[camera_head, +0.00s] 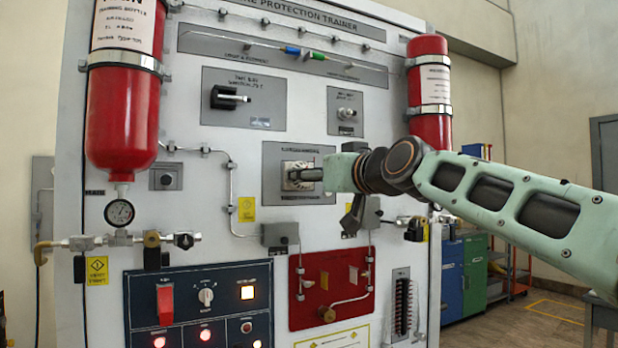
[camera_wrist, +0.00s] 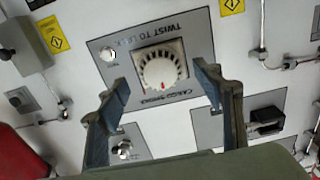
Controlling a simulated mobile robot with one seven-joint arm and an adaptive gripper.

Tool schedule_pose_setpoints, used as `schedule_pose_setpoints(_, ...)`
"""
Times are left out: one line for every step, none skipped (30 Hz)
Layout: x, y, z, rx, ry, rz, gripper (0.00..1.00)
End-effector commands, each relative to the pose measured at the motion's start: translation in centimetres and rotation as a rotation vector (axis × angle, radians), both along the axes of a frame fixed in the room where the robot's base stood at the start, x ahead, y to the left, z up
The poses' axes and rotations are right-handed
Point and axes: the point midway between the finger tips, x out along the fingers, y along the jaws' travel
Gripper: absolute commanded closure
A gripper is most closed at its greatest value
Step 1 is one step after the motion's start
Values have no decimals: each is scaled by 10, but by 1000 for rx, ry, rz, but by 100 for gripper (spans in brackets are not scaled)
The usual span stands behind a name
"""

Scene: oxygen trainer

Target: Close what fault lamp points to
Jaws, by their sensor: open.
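My gripper (camera_head: 318,174) is open in front of a white toothed round dial (camera_head: 290,176) on a grey plate in the middle of the trainer panel. In the wrist view the fingers of my gripper (camera_wrist: 162,80) stand on either side of the dial (camera_wrist: 161,68), apart from its rim as far as I can tell. The dial has a red mark, and its plate reads upside down, apparently "twist to lock".
Red bottles hang at the left (camera_head: 122,110) and right (camera_head: 430,92). A black handle (camera_head: 229,97) sits above left of the dial, a small knob (camera_head: 346,113) above right. A red plate (camera_head: 331,283) with small levers lies below. Thin pipes cross the panel.

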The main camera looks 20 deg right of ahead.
Motion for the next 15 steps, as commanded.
schedule_pose_setpoints(6,2,1,0,0,3,39)
schedule_pose_setpoints(9,2,1,0,0,2,39)
schedule_pose_setpoints(12,2,0,1,0,3,39)
schedule_pose_setpoints(14,1,0,1,0,2,39)
schedule_pose_setpoints(16,1,1,1,0,2,39)
schedule_pose_setpoints(19,1,1,1,-1,2,39)
schedule_pose_setpoints(20,1,1,1,-1,1,39)
schedule_pose_setpoints(22,1,1,0,-1,1,39)
schedule_pose_setpoints(23,2,1,0,-1,1,39)
schedule_pose_setpoints(24,2,1,0,-1,1,39)
schedule_pose_setpoints(25,1,0,-1,-1,1,39)
schedule_pose_setpoints(26,1,0,-1,0,0,39)
schedule_pose_setpoints(26,1,0,-1,0,0,39)
schedule_pose_setpoints(26,1,0,-1,0,0,39)
schedule_pose_setpoints(26,1,0,-1,0,-1,39)
